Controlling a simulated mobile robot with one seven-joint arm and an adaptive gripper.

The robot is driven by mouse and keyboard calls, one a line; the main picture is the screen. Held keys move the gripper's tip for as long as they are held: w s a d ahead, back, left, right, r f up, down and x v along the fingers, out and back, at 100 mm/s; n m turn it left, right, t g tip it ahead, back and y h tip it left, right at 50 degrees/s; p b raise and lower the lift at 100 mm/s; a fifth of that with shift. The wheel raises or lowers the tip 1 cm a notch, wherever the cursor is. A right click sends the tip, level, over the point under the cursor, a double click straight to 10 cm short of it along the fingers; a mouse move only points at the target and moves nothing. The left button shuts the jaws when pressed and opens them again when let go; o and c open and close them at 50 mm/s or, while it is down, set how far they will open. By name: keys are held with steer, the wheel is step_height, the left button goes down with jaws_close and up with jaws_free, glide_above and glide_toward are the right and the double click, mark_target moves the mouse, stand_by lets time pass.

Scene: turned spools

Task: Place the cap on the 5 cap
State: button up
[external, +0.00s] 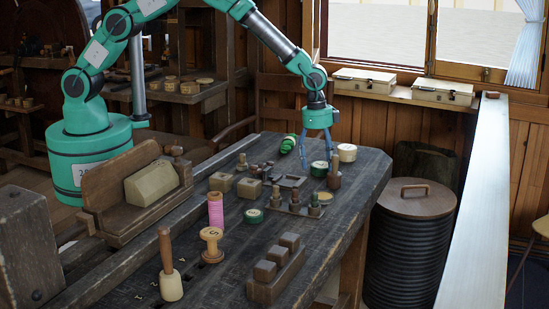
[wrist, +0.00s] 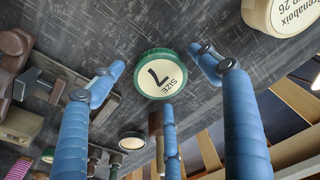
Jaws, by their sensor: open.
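A round cap with a green rim and a pale top (wrist: 160,73) sits on the table below my gripper (wrist: 160,80). Its top carries "SIZE" and one large character, seen turned. In the external view this green cap (external: 319,169) lies between the blue fingers of my gripper (external: 318,160). The fingers are spread, empty and apart from the cap in the wrist view. A pale wooden spool (external: 211,243) with a "5" on its top stands nearer the camera. A second green cap (external: 254,215) lies near the table's middle; its mark is too small to read.
A cream round tin (external: 347,152) stands just right of my gripper, and a dark wooden-handled tool (external: 334,178) is close by. A peg rack (external: 294,208), a pink spool (external: 216,210), wooden blocks (external: 250,187) and a mallet (external: 168,270) occupy the table. The right edge strip is fairly clear.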

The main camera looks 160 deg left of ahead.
mark_target(317, 164)
steer(key=shift+r, duration=0.1)
step_height(317, 164, up, 13)
steer(key=s+p, duration=0.1)
steer(key=p, duration=0.1)
steer(key=shift+d, duration=0.4)
stand_by(0.6)
stand_by(0.5)
